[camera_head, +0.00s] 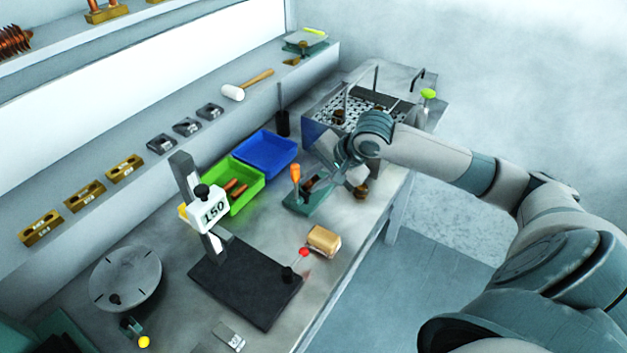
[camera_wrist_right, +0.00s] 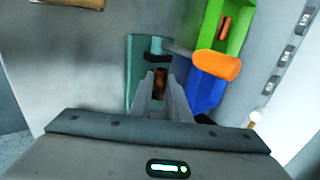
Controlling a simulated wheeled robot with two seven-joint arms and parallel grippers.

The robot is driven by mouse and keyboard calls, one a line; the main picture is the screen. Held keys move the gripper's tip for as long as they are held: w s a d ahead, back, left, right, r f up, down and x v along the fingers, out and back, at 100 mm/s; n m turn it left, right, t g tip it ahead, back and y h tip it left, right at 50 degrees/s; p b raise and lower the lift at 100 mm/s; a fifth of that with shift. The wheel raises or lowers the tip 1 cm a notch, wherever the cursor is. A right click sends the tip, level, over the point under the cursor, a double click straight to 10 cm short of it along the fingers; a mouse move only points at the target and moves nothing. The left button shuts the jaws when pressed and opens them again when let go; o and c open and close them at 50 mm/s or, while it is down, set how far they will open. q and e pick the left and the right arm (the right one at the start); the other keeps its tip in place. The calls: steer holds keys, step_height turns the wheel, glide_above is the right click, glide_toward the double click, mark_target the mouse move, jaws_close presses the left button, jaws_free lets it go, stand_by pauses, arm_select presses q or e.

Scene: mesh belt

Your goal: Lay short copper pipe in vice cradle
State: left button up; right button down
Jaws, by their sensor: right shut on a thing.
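My right gripper (camera_head: 336,172) is shut on a short copper pipe (camera_wrist_right: 158,84), seen between its two fingertips (camera_wrist_right: 159,92) in the right wrist view. The gripper is over the teal vice (camera_head: 300,207), which also shows in the wrist view (camera_wrist_right: 135,62) behind the fingertips. The vice has an orange handle (camera_head: 295,172), seen large in the wrist view (camera_wrist_right: 215,65). The fingers hide part of the cradle, so I cannot tell whether the pipe touches it. My left gripper is not in view.
A green bin (camera_head: 247,172) holding copper pipes and a blue bin (camera_head: 268,150) stand behind the vice. A tan block (camera_head: 324,240) and a black-based gauge stand (camera_head: 240,290) are nearer. A metal box with a perforated top (camera_head: 322,139) stands beyond the gripper.

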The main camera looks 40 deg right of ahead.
steer(key=c, duration=1.6)
jaws_free()
